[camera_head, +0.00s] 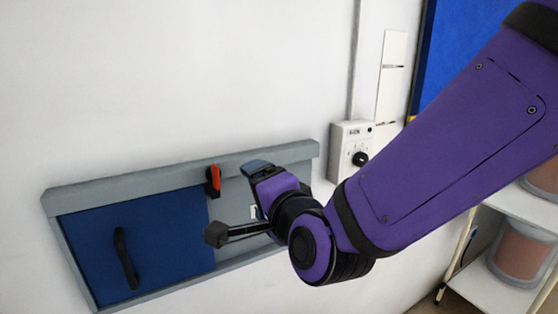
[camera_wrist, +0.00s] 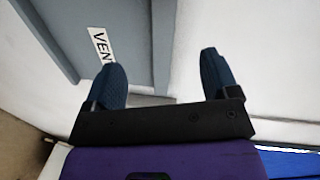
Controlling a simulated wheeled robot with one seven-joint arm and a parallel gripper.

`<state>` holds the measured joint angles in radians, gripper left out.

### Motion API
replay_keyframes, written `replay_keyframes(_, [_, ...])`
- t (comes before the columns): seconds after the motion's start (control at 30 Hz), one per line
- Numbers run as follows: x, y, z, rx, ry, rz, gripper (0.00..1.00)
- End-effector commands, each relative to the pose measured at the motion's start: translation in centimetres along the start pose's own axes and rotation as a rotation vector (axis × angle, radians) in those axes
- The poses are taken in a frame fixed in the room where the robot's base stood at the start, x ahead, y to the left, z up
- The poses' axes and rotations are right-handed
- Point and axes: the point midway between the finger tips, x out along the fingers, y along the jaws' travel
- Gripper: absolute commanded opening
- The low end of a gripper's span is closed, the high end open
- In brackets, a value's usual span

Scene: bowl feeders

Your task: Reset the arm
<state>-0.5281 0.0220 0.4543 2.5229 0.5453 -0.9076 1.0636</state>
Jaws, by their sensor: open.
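My purple arm reaches in from the upper right in the head view and ends in front of the grey-framed wall panel (camera_head: 180,188). In the wrist view my gripper (camera_wrist: 164,78) is open, its two dark blue fingers wide apart with nothing between them. Behind the fingers are the grey panel surface and white wall. In the head view my wrist covers the panel's right part, and only a bluish fingertip shows clearly.
The panel has a blue door (camera_head: 165,245) with a black handle (camera_head: 125,258) and a red switch (camera_head: 214,180). A white label (camera_wrist: 103,45) reads "VEN", partly hidden. A control box (camera_head: 350,146) with a black knob is near my wrist. A shelf (camera_head: 490,288) holds containers at right.

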Motion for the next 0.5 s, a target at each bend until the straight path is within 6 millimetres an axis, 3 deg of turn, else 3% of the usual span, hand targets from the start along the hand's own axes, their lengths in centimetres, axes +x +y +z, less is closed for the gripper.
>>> replay_keyframes(0.03, [-0.3, -0.4, -1.9, -0.061, 0.003, 0.032, 0.81])
replay_keyframes(0.27, [-3.0, -0.2, -8.9, -0.355, -0.042, 0.24, 0.81])
replay_keyframes(0.5, [-9.3, 0.9, -15.8, -0.619, -0.118, 0.486, 0.81])
